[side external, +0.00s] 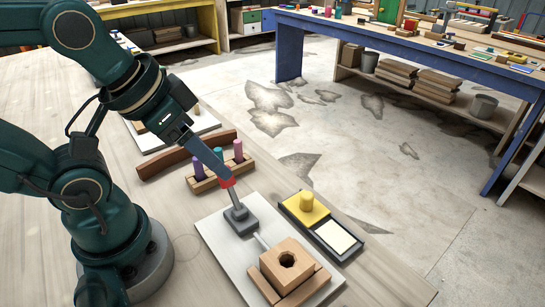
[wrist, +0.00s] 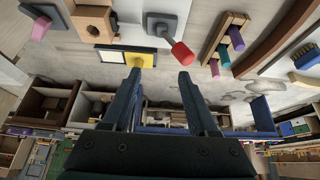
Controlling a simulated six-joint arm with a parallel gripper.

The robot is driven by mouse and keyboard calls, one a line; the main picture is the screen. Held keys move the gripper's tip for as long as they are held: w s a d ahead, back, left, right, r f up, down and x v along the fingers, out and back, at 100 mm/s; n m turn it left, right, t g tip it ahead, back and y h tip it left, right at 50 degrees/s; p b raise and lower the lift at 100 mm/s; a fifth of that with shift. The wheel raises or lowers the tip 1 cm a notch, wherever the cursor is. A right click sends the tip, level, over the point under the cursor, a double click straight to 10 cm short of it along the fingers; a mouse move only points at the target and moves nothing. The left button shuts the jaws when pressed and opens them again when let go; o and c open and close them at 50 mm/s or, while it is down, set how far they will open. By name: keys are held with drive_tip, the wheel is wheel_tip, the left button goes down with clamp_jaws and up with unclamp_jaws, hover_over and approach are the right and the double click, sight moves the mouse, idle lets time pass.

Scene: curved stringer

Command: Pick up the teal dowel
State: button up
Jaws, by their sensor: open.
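The teal dowel (side external: 219,154) stands in a wooden rack (side external: 207,184) between a purple dowel (side external: 198,168) and a pink dowel (side external: 238,151). In the wrist view the teal dowel (wrist: 223,56) is right of my gripper (wrist: 162,68). My gripper is open, with nothing visible between its two blue fingers. In the side view my gripper (side external: 223,176) points down in front of the rack, its fingers overlapping the line to the red knob (side external: 228,184). I cannot tell the exact gap to the teal dowel.
The red knob tops a lever on a grey base (side external: 240,221). Beside it are a wooden block with a hole (side external: 287,262) and a yellow cylinder (side external: 306,201) on a black-framed tray. A curved brown stringer (side external: 186,155) lies behind the rack. Bare table (side external: 165,205) shows left of the rack.

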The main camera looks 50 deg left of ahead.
drive_tip(key=w+a+r+n, duration=0.1)
drive_tip(key=w+a+r, duration=0.1)
drive_tip(key=w, duration=0.2)
drive_tip(key=n+g, duration=0.4)
approach(218, 149)
drive_tip(key=w+d+f, duration=0.2)
drive_tip(key=d, duration=0.1)
drive_tip(key=shift+n+g, duration=0.8)
drive_tip(key=shift+n, duration=0.1)
drive_tip(key=a+f, duration=0.3)
drive_tip(key=shift+s+f, duration=0.35)
drive_tip(key=shift+f, duration=2.4)
clamp_jaws()
